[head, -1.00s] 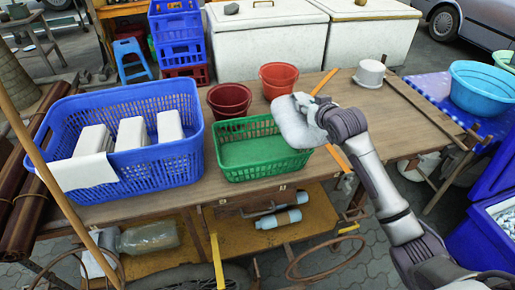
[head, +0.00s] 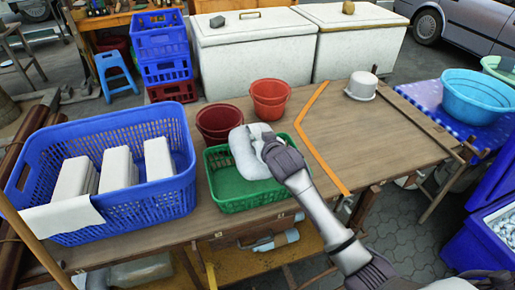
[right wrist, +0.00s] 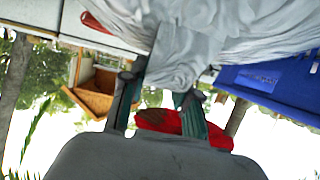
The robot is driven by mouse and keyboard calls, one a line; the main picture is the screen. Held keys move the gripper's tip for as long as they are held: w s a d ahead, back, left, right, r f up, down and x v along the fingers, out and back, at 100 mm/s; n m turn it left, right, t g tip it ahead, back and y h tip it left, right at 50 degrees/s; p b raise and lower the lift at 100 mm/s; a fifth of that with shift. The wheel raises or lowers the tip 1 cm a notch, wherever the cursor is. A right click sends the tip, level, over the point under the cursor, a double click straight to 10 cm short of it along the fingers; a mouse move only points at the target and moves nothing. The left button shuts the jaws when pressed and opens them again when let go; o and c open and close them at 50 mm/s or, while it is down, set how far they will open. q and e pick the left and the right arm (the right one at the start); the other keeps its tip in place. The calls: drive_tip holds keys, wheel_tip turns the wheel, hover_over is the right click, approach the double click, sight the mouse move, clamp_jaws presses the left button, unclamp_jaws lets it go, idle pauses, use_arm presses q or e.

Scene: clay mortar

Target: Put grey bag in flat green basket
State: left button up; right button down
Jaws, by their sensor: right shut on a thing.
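The grey bag (head: 247,151) is a pale, lumpy bundle held over the back right part of the flat green basket (head: 228,205). My right gripper (head: 268,148) is shut on the bag; its fingertips are partly hidden by the bag and the hand. The right wrist view shows the bag's bunched cloth (right wrist: 185,50) between the fingers (right wrist: 160,100). The green basket stands on the wooden table, and its visible floor is bare. I cannot tell whether the bag touches the basket. My left gripper is not in view.
A large blue basket (head: 170,195) with white blocks stands left of the green one. Dark red (head: 216,122) and orange-red buckets (head: 269,98) stand behind it. An orange strip (head: 305,110) lies to the right. A white pot (head: 362,86) stands farther right; the table's right part is mostly clear.

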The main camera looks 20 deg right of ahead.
drive_tip(key=shift+a+f, duration=0.25)
drive_tip(key=shift+a, duration=0.1)
wheel_tip(320, 180, down, 3)
drive_tip(key=shift+f+p, duration=0.1)
drive_tip(key=shift+p, duration=0.25)
drive_tip(key=shift+f, duration=0.6)
drive_tip(key=c, duration=1.2)
unclamp_jaws()
drive_tip(key=shift+s+f, duration=0.1)
drive_tip(key=shift+f, duration=0.05)
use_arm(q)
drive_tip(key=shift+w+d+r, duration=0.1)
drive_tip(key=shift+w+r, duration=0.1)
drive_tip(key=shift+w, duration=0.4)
use_arm(e)
drive_tip(key=o, duration=0.4)
drive_tip(key=shift+c, duration=0.2)
